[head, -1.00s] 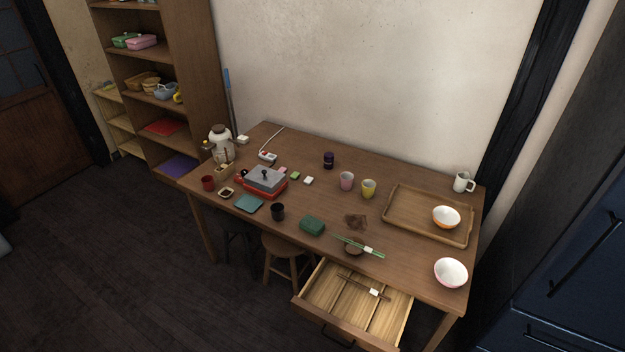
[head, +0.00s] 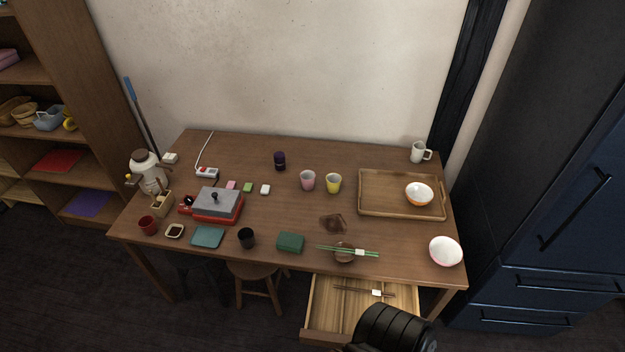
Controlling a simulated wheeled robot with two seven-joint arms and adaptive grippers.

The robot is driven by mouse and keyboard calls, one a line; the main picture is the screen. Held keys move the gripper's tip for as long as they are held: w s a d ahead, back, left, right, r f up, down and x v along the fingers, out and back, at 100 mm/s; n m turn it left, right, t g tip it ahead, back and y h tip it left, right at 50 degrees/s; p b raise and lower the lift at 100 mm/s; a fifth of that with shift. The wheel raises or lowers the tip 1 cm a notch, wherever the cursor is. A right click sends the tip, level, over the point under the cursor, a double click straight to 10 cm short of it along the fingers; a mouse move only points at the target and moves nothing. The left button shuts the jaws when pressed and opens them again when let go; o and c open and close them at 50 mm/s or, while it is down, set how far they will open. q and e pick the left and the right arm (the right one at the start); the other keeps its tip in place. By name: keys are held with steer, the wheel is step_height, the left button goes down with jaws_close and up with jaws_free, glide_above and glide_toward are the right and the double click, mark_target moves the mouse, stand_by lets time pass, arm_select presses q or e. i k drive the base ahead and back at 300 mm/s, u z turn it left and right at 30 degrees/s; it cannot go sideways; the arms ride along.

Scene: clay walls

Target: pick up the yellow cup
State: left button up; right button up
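The yellow cup (head: 333,183) stands upright near the middle of the wooden table (head: 290,215), just right of a pink cup (head: 308,180). The two cups are close together. A black part of my own body shows at the bottom edge in front of the open drawer; I cannot make out gripper fingers on it. Neither gripper can be seen in the head view.
A wooden tray (head: 383,208) with an orange-and-white bowl (head: 419,194) lies right of the cups. Green chopsticks (head: 348,251) and a green box (head: 290,242) lie in front. A drawer (head: 325,305) stands open at the front. A dark blue cabinet (head: 560,200) is at right.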

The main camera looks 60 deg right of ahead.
mark_target(333, 180)
steer(key=z, duration=0.3)
steer(key=i, duration=0.85)
steer(key=z, duration=0.5)
